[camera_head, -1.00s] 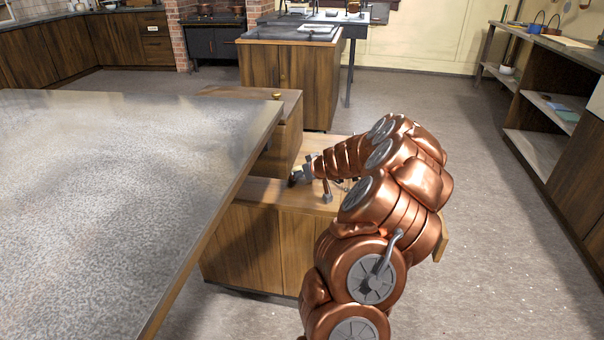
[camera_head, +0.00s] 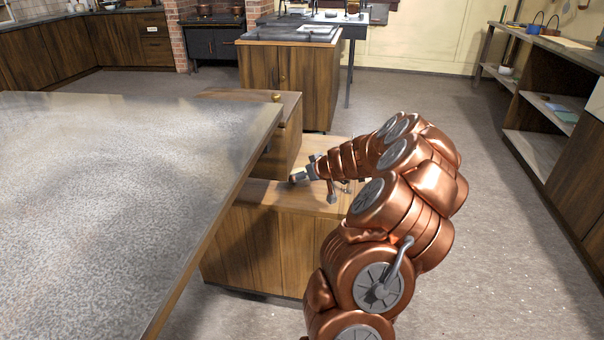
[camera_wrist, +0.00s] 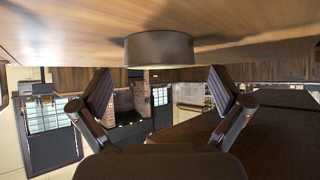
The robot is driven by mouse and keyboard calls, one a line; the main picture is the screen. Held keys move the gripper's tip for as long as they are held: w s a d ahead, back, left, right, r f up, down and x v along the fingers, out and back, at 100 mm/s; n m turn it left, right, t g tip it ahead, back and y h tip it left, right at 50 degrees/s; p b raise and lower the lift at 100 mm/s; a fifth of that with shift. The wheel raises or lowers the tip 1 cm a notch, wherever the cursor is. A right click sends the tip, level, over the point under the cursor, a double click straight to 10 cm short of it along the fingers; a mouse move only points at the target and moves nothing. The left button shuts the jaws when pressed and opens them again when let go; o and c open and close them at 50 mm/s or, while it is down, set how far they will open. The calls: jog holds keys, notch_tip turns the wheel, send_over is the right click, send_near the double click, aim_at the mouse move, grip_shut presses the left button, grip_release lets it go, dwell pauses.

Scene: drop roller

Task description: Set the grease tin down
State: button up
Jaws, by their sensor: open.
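The grease tin (camera_wrist: 160,49) is a short, dark, round tin in the wrist view. That view is upside down, so the tin stands upright on the wooden top (camera_wrist: 60,25). My gripper (camera_wrist: 160,85) is open, with one finger on either side of the picture and a clear gap between the fingertips and the tin. In the head view my gripper (camera_head: 304,176) is low over the light wooden top of the low cabinet (camera_head: 262,194). I cannot clearly make out the tin there.
A higher wooden box-like unit (camera_head: 285,145) stands at the back left of the low top. A large grey-topped table (camera_head: 110,190) fills the left side. Shelving (camera_head: 540,105) runs along the right, with open floor (camera_head: 500,230) between.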

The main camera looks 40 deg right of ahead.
jog(key=v, duration=0.9)
jog(key=shift+s+r+p, duration=0.15)
jog(key=shift+r+p, duration=0.05)
jog(key=shift+p, duration=0.25)
jog(key=shift+a, duration=0.1)
